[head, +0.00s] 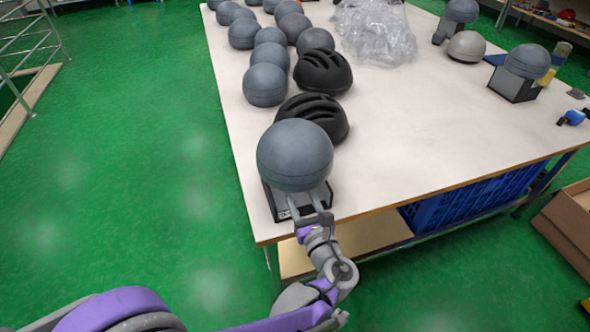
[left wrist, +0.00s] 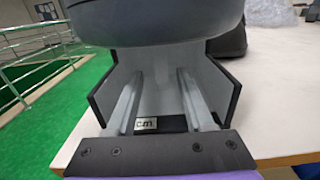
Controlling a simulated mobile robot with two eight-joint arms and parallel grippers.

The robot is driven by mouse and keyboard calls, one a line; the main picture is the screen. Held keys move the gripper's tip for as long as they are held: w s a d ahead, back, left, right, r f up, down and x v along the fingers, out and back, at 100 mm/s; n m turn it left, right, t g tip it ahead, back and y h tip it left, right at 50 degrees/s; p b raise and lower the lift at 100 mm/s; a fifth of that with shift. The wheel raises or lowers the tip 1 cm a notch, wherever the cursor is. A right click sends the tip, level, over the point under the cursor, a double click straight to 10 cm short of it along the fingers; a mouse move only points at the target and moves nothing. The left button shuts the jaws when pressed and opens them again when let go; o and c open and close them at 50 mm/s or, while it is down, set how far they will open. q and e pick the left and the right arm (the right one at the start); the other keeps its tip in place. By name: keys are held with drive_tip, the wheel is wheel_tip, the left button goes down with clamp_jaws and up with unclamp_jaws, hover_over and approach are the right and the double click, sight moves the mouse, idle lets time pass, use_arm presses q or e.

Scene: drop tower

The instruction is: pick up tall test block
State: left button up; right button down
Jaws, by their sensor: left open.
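A large grey ball-shaped form (head: 295,155) rests on a dark, box-like stand (head: 272,203) at the near corner of the white table. I cannot tell for certain which part is the tall test block. My left gripper (head: 306,198) is open, with its fingers at the near face of the stand, below the ball. In the left wrist view the two fingers (left wrist: 158,88) reach between the stand's angled side walls (left wrist: 222,92). The ball's dark underside (left wrist: 165,22) hangs over them. Contact at the fingertips cannot be made out. My right gripper is not in view.
Two black helmets (head: 322,72) and several grey balls (head: 265,85) stand behind on the table (head: 410,130). Clear plastic wrap (head: 375,35) lies farther back. A similar ball on a stand (head: 515,85) is at right. The table's middle is clear. A cardboard box (head: 570,225) is on the floor.

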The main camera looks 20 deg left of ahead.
use_arm(q)
drive_tip(key=x, duration=0.5)
drive_tip(key=shift+w+d+b, duration=0.1)
drive_tip(key=shift+b, duration=0.25)
clamp_jaws()
drive_tip(key=shift+r, duration=0.1)
idle(0.9)
